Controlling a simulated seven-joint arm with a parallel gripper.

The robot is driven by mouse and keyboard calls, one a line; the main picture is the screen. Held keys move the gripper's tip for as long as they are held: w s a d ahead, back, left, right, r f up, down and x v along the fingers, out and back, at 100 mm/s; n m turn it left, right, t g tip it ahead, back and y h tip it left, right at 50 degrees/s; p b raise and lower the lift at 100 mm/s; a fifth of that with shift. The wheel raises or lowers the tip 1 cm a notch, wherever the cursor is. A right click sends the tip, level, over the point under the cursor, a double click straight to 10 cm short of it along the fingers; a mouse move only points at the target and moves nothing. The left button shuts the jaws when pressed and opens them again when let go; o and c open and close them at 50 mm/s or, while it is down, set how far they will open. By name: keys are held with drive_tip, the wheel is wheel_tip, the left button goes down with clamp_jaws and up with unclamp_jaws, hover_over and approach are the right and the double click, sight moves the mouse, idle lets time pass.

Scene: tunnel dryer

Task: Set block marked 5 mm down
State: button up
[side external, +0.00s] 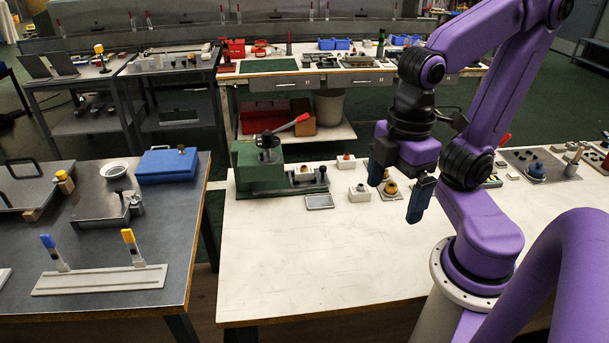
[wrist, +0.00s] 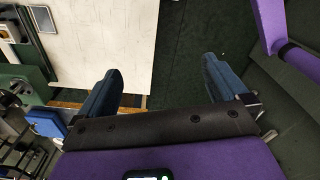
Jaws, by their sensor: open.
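My gripper (side external: 399,187) is above the white-topped bench, its two dark blue fingers spread wide with nothing visible between them. In the wrist view the fingers (wrist: 160,85) are also apart and empty, with the bench edge and dark floor behind them. I cannot read a 5 mm mark on anything, so I cannot tell which thing is the marked block. The fingers partly cover a piece with a yellow-orange knob (side external: 391,188).
A green press (side external: 258,168) with a red-handled lever stands at the bench's back left, beside a small shallow tray (side external: 319,202). The front of the white bench (side external: 310,265) is clear. A dark table (side external: 110,225) with fixtures and a blue box (side external: 167,166) stands at left.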

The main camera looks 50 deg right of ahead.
drive_tip(key=w+a+r+n, duration=0.1)
drive_tip(key=w+r+n, duration=0.25)
drive_tip(key=w, duration=1.55)
drive_tip(key=n, duration=0.4)
hover_over(304, 166)
wheel_tip(304, 166, down, 3)
wheel_tip(304, 166, down, 22)
drive_tip(key=shift+s+r, duration=0.1)
drive_tip(key=shift+r, duration=0.05)
drive_tip(key=shift+f, duration=3.15)
drive_tip(key=shift+c, duration=0.3)
